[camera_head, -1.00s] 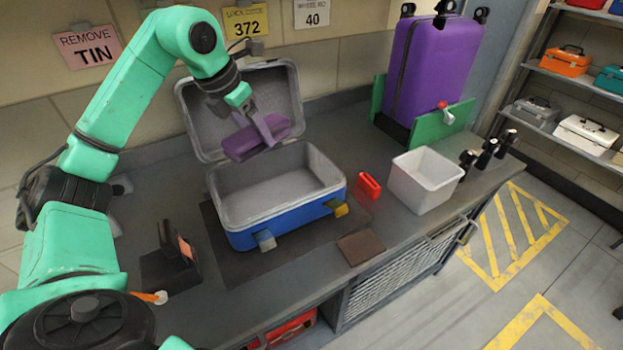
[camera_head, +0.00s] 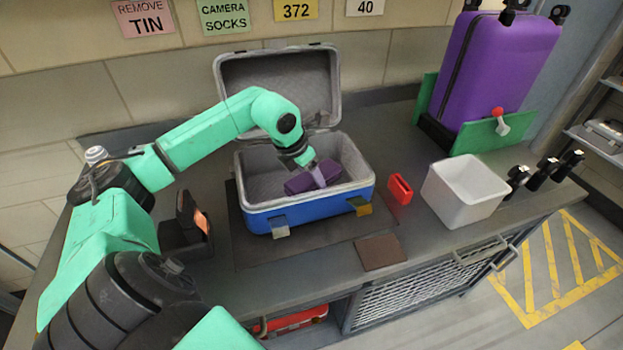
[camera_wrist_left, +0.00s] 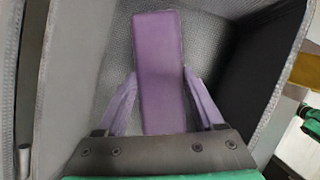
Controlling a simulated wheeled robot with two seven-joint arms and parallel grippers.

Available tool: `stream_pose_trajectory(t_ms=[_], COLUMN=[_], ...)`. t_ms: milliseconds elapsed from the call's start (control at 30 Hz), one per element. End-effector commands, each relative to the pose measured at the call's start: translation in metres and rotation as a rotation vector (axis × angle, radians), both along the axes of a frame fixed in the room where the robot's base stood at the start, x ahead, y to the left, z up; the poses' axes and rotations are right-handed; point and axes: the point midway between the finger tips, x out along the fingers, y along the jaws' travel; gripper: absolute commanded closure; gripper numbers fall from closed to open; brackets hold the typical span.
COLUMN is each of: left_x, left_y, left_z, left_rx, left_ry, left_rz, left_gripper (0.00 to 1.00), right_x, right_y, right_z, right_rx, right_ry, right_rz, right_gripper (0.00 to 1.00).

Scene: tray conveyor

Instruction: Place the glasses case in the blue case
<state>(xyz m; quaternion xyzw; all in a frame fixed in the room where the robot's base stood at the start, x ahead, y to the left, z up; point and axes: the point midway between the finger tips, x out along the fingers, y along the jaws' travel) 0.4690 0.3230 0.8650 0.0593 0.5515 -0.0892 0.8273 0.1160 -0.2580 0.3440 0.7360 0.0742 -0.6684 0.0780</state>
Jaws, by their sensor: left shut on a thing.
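The purple glasses case (camera_head: 302,184) is inside the open blue case (camera_head: 314,207), low between its walls. My left gripper (camera_head: 318,175) is shut on it. In the left wrist view the glasses case (camera_wrist_left: 160,62) lies lengthwise between the two fingers of my left gripper (camera_wrist_left: 160,92), with the grey lining around it. I cannot tell whether it touches the case floor. The blue case's lid (camera_head: 277,85) stands open at the back. My right gripper is not in view.
A red object (camera_head: 400,189) and a white bin (camera_head: 464,192) stand right of the blue case. A brown pad (camera_head: 380,253) lies in front. A dark stand (camera_head: 186,226) is at the left. A purple suitcase (camera_head: 497,75) stands at the back right.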

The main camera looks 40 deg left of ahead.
Motion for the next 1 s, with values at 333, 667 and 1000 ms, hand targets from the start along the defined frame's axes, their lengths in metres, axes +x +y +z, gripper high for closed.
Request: stream_pose_trajectory(t_ms=[333, 667, 1000], left_x=[0.000, 0.000, -0.011], left_y=[0.000, 0.000, 0.004], left_z=[-0.012, -0.013, 0.016], left_rx=[0.000, 0.001, 0.006], left_ry=[-0.002, -0.001, -0.004], left_rz=[0.000, 0.000, 0.000], left_gripper=[0.91, 0.01, 0.01], right_x=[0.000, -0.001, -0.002], right_y=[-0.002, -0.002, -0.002], right_z=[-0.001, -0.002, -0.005], right_rx=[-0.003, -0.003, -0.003], right_ry=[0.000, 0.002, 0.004], right_rz=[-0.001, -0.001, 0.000], right_gripper=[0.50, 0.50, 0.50])
